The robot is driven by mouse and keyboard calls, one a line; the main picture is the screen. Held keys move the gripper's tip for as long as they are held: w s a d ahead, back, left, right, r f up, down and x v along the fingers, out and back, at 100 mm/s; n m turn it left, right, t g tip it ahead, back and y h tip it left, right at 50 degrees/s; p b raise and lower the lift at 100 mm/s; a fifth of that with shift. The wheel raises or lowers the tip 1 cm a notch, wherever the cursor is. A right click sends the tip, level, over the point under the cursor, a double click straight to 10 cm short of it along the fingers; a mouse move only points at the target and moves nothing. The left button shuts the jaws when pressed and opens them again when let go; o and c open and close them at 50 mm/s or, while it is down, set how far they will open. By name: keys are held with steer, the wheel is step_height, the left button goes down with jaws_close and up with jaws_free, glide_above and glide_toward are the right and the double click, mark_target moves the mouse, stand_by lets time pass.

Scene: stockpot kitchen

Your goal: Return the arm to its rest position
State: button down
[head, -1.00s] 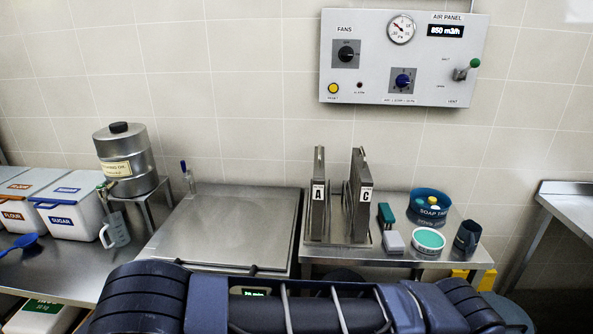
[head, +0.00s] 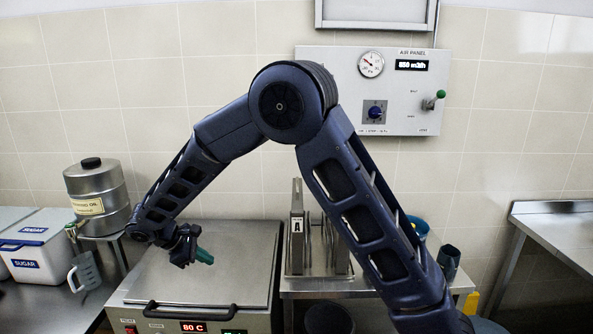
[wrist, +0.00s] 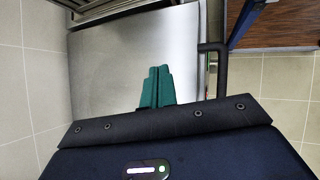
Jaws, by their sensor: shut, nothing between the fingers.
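My gripper (head: 203,257) has green fingers and hangs at the end of my dark blue arm. It is above the closed steel lid (head: 190,265) of the square appliance in the head view, apart from it. In the wrist view my gripper (wrist: 157,72) shows its two green fingers pressed together, with nothing between them. The arm is bent high in the middle of the head view, its elbow in front of the wall and its forearm reaching down to the left.
The appliance has a black handle (head: 190,309) at its front. A steel canister (head: 98,193) and a sugar bin (head: 35,245) stand to the left. An upright plate marked A (head: 297,230) stands right of the lid. The air panel (head: 425,100) is on the wall behind the arm.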

steer(key=w+d+r+m+g+y, duration=0.1)
steer(key=w+d+r+m, duration=0.3)
steer(key=d, duration=0.7)
steer(key=w+d+r+m+g+y, duration=0.1)
steer(key=w+d+r+m+y, duration=0.1)
steer(key=d+r, duration=0.65)
steer(key=w+d+r+m+g+y, duration=0.1)
steer(key=w+d+r+m, duration=0.2)
steer(key=d, duration=0.9)
steer(key=s+d+r+m+t+y, duration=0.1)
steer(key=s+d+m, duration=0.4)
steer(key=d, duration=0.6)
steer(key=s+d+r+m+t+y, duration=0.1)
steer(key=s+d+m, duration=0.4)
steer(key=s+d, duration=0.5)
steer(key=shift+d+r+t+y, duration=0.3)
steer(key=shift+d+r+t, duration=0.3)
steer(key=shift+d, duration=0.5)
steer(key=shift+f, duration=0.1)
stand_by(1.6)
